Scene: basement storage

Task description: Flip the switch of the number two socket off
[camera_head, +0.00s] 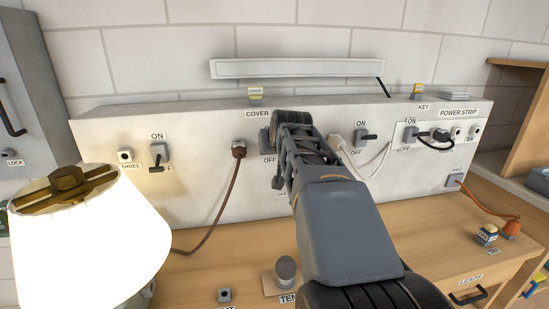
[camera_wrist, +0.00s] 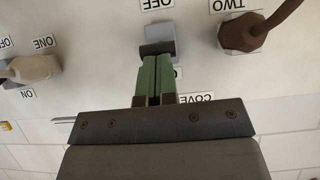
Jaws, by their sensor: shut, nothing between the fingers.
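The number two socket holds a brown plug (camera_head: 238,149); the wrist view, which is upside down, shows this plug (camera_wrist: 243,33) beside the label TWO. The grey switch (camera_wrist: 162,36) next to it has a dark lever (camera_wrist: 157,48) and an OFF label (camera_wrist: 157,4). In the head view the switch plate (camera_head: 265,137) is mostly hidden behind my gripper (camera_head: 290,120). My gripper is shut and empty, its green fingertips (camera_wrist: 153,57) at the lever. I cannot tell whether they touch it, nor clearly which way the lever points.
The number one socket with a white plug (camera_head: 335,142) and its switch (camera_head: 366,137) are close on the right. The number three switch (camera_head: 159,155) is on the left. A lamp shade (camera_head: 90,240) fills the front left. A brown cord (camera_head: 218,215) hangs below the plug.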

